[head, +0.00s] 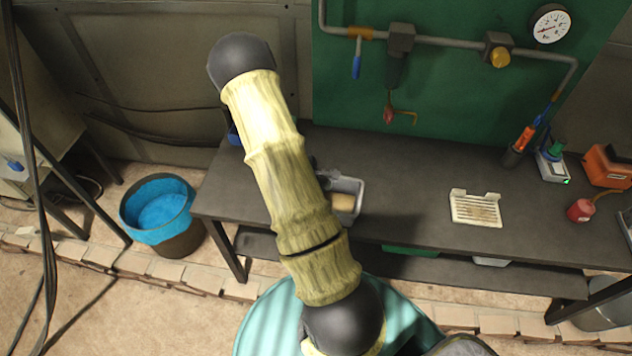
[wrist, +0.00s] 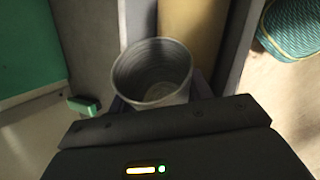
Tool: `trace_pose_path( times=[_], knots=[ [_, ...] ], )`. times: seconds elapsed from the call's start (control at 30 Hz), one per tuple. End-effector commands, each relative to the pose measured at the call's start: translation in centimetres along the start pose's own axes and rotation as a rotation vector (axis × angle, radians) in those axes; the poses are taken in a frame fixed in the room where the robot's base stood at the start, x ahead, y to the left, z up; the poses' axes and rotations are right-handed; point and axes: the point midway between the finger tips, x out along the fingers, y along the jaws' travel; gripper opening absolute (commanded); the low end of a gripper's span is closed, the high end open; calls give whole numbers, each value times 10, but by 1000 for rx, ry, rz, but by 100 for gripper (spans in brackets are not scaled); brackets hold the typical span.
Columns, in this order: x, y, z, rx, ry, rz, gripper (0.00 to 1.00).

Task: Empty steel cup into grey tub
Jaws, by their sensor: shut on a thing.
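The steel cup (wrist: 150,62) is in my gripper (wrist: 160,102) in the wrist view. Its round mouth faces the camera, and something pale shows at its bottom, too dim to make out. My gripper is shut on the cup. In the head view my arm hides the cup and most of the gripper. The grey tub (head: 361,192) stands on the dark bench in the head view, partly behind my arm. A tan block (head: 343,202) lies in it. In the wrist view, a tan surface (wrist: 190,35) between grey walls shows just beyond the cup.
The dark bench (head: 420,185) has clear room right of the tub. A white slotted tray (head: 477,209) lies further right, with a red cup-like piece (head: 580,210) beyond. A blue-lined bin (head: 160,210) stands on the floor at left. Pipes run along the green back panel.

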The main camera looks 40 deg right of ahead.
Motion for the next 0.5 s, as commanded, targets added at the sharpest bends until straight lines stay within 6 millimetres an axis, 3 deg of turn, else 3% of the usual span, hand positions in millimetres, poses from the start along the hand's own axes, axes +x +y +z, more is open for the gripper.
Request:
trace_pose_path(
  times=[0.2, 0.5],
  knots=[
    [-2, 0, 0, -40, -79, -15, 22],
    [-24, 8, 9, -54, -115, -24, 22]
  ],
)
